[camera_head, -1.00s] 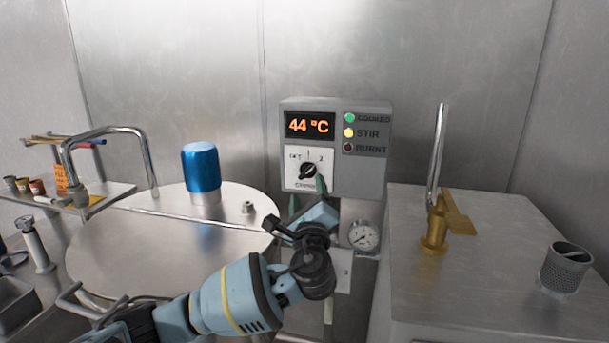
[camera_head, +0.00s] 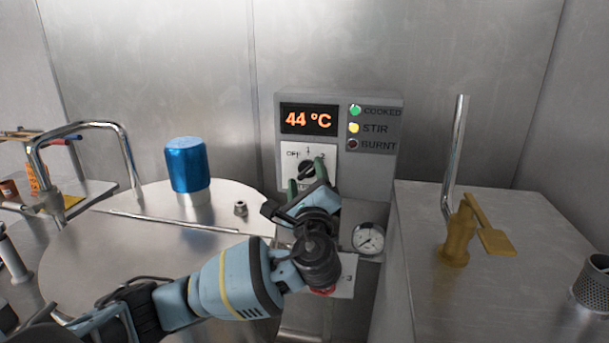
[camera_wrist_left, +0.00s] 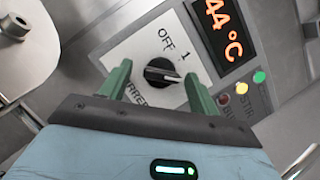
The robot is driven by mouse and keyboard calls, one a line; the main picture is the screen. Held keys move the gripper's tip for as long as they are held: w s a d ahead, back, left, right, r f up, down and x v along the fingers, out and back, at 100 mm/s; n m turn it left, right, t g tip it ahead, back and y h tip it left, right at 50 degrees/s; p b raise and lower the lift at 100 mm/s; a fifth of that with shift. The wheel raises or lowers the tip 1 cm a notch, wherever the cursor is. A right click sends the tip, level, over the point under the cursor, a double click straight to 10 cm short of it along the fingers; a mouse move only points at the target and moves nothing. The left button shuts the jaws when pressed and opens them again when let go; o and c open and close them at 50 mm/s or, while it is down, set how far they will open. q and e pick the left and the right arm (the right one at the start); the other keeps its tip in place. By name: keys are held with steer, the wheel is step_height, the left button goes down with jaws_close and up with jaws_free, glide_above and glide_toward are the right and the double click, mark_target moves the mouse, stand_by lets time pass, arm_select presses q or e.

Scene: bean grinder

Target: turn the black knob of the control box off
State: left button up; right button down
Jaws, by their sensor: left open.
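The grey control box (camera_head: 380,175) stands behind the lid, its display reading 44 °C. The black knob (camera_head: 304,172) sits on its white dial plate, marked OFF, 1 and 2, partly covered by my gripper in the head view. In the left wrist view the knob (camera_wrist_left: 163,73) shows whole; its white pointer is turned past 1, away from OFF. The mark 2 is hidden there. My left gripper (camera_head: 306,178) is open at the dial. Its green fingers (camera_wrist_left: 158,80) stand on either side of the knob, with gaps visible. My right gripper is not in view.
A round metal lid (camera_head: 120,250) with a blue cylinder (camera_head: 187,165) is at left. A pressure gauge (camera_head: 368,238) sits below the box. A metal cabinet (camera_head: 520,225) with a brass valve (camera_head: 458,235) stands right. The green and yellow lamps are lit; the BURNT lamp is dark.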

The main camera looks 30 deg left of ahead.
arm_select(q)
steer(key=shift+d, duration=0.1)
steer(key=c, duration=1)
steer(key=shift+n, duration=0.3)
steer(key=n+g, duration=0.2)
steer(key=n, duration=0.2)
steer(key=shift+d+r, duration=0.1)
steer(key=n+g, duration=0.1)
steer(key=n, duration=0.1)
steer(key=n+g, duration=0.1)
steer(key=n, duration=0.2)
steer(key=shift+r, duration=0.2)
steer(key=n+h, duration=0.1)
steer(key=n, duration=0.1)
steer(key=n+g, duration=0.1)
steer(key=n, duration=0.1)
steer(key=shift+r+h, duration=0.15)
steer(key=shift+h, duration=0.25)
steer(key=shift+r+n+h, duration=0.1)
steer(key=shift+n+h, duration=0.6)
steer(key=shift+n, duration=1)
